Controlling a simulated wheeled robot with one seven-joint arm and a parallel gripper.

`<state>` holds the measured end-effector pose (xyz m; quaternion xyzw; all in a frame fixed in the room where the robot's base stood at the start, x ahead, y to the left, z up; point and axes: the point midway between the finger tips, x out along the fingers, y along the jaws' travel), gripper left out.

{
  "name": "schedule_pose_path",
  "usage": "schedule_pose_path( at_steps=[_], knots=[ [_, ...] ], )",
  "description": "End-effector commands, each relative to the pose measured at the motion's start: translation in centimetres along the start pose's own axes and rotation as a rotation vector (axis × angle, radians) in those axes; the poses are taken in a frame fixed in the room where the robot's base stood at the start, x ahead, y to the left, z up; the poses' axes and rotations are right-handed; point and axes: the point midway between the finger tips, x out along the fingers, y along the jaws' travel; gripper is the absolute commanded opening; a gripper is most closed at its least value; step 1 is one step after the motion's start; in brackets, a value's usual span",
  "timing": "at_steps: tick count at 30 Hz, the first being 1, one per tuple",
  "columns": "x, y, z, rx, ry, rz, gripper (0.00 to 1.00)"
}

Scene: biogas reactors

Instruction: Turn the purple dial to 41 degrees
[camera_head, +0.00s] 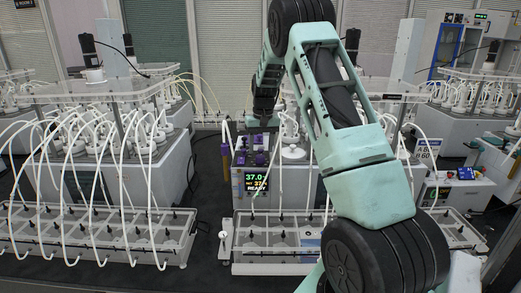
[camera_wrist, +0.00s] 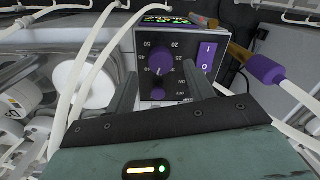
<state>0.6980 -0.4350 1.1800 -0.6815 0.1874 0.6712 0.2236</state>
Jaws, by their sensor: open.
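The purple dial (camera_wrist: 161,61) sits on a black panel with a numbered scale around it, in the wrist view. A white mark shows on the dial, but I cannot read its exact angle. My gripper (camera_wrist: 160,74) is open, with its two grey fingers reaching toward the panel on either side of the dial. I cannot tell whether they touch anything. In the head view, the display (camera_head: 256,182) reads 37.0 on top, with a set value near 37 and READY below. My gripper there is dark and partly hidden above the purple-topped unit.
A purple rocker switch (camera_wrist: 207,58) is right of the dial. A purple-ended probe (camera_wrist: 265,69) and white tubes (camera_wrist: 80,66) are close by. A tray rack (camera_head: 280,232) stands in front.

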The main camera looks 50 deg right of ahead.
Motion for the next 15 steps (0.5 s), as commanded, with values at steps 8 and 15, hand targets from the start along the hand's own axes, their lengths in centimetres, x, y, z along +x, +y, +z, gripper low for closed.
schedule_pose_path(
  at_steps=[8, 15],
  knots=[
    [2.6, -0.1, 0.1, -0.001, -0.001, -0.001, 0.53],
    [2.8, -0.1, 0.0, -0.001, 0.001, -0.001, 0.53]
  ],
)
